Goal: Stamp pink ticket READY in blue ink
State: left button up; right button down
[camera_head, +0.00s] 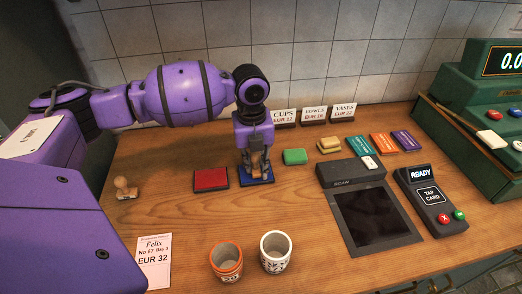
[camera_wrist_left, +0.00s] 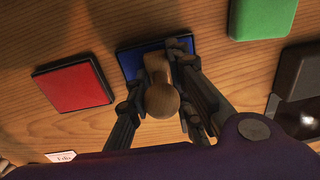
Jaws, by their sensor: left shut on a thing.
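My left gripper (camera_head: 255,163) points down over the blue ink pad (camera_head: 257,182) and is shut on a wooden stamp. In the left wrist view the stamp's round handle (camera_wrist_left: 162,99) sits between the fingers, above the blue pad (camera_wrist_left: 128,66). The stamp's face is hidden, and I cannot tell whether it touches the pad. A pale pinkish ticket (camera_head: 153,262) marked Felix, No 67, Bay 3, EUR 32 lies at the front left. A second wooden stamp (camera_head: 124,188) stands at the left. My right gripper is not in view.
A red ink pad (camera_head: 210,180) lies left of the blue one, a green block (camera_head: 295,157) to its right. Two cups, one orange-rimmed (camera_head: 226,262) and one white (camera_head: 275,252), stand in front. A scanner (camera_head: 375,215), card reader (camera_head: 432,200) and green register (camera_head: 480,110) fill the right.

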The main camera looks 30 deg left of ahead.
pick_arm(q)
jog(key=shift+s+f, duration=0.15)
jog(key=shift+f, duration=0.05)
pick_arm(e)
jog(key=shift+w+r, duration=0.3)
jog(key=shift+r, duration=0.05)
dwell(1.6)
